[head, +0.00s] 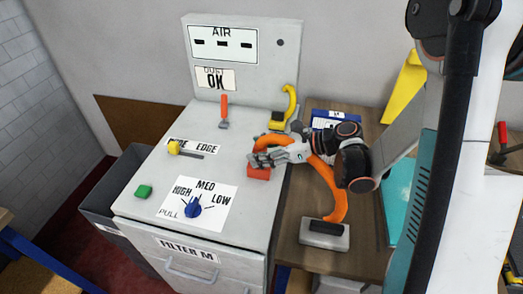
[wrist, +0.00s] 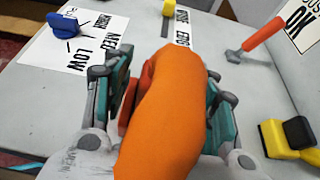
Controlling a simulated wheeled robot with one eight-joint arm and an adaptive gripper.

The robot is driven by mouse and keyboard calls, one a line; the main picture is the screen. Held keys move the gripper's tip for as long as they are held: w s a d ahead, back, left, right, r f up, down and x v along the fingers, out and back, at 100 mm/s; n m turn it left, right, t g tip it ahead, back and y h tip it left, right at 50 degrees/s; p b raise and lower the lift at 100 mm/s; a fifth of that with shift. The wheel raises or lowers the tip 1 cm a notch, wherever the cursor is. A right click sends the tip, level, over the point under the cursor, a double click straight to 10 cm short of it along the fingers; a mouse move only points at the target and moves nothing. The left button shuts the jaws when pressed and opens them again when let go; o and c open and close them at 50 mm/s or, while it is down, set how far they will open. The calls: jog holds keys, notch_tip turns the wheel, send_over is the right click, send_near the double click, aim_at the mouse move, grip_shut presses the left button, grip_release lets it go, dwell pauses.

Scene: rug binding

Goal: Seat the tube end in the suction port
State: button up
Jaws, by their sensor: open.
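A thick orange tube (head: 338,200) rises from a grey block with a dark top (head: 325,236) on the brown side surface. It curves up behind my wrist, and more orange shows just above the fingers. In the wrist view the tube (wrist: 160,120) runs lengthwise between the two fingers and fills the middle. My gripper (head: 262,160) is open around it, low over the right edge of the grey cabinet top. A red block (head: 258,173) lies just below the fingertips, and some red shows behind the tube in the wrist view. I cannot make out the suction port.
The cabinet top (head: 175,130) carries a blue dial (head: 193,207), a green button (head: 144,191), a yellow slider (head: 175,147) and an orange-handled lever (head: 224,110). A yellow-handled tool (head: 289,103) stands at the back right. The top's middle is mostly clear.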

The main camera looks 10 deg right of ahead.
jog(key=p+v, duration=0.3)
jog(key=v, duration=0.9)
jog(key=shift+r, duration=0.15)
